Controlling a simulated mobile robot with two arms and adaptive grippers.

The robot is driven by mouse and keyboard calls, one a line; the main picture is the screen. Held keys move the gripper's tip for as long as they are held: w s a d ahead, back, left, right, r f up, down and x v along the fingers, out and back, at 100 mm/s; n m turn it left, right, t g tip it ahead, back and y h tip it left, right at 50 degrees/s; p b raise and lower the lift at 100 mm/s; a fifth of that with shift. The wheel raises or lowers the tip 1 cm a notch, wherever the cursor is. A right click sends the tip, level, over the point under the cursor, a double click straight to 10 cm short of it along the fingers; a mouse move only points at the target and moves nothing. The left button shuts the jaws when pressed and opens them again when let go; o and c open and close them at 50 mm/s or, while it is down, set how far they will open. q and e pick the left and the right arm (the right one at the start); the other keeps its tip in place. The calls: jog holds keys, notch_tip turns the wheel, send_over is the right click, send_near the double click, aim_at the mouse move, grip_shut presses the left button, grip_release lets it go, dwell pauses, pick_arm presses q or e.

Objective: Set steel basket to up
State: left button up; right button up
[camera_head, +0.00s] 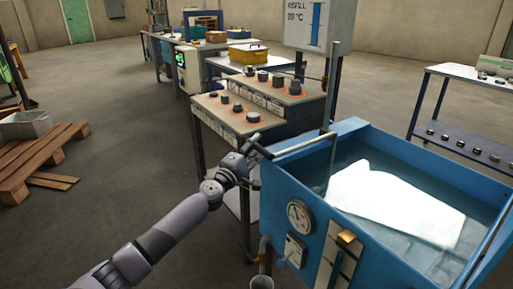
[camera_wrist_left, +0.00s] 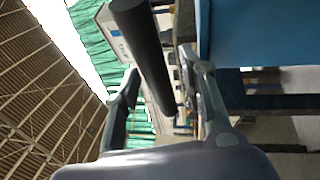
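A blue tank (camera_head: 275,190) of water stands at the right in the head view. A dark horizontal lever (camera_head: 305,145) sticks out over its left rim, near an upright grey rod (camera_head: 333,100). I cannot make out a steel basket; a bright white patch (camera_head: 395,200) covers much of the water, and I cannot tell whether it is a reflection. My left gripper (camera_head: 257,146) is at the lever's outer end. In the left wrist view, its fingers (camera_wrist_left: 163,100) are apart, with the dark bar (camera_wrist_left: 145,55) between them. My right gripper is out of view.
A stepped bench with knobs or metal pieces (camera_head: 262,95) stands behind the tank. A gauge (camera_head: 299,216) is on the tank's front. A shelf table (camera_head: 470,75) is at the right. Wooden pallets (camera_head: 40,160) lie at the left, with open floor between.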

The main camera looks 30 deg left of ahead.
pick_arm(q)
jog(key=shift+w, duration=0.2)
grip_shut()
dwell(0.6)
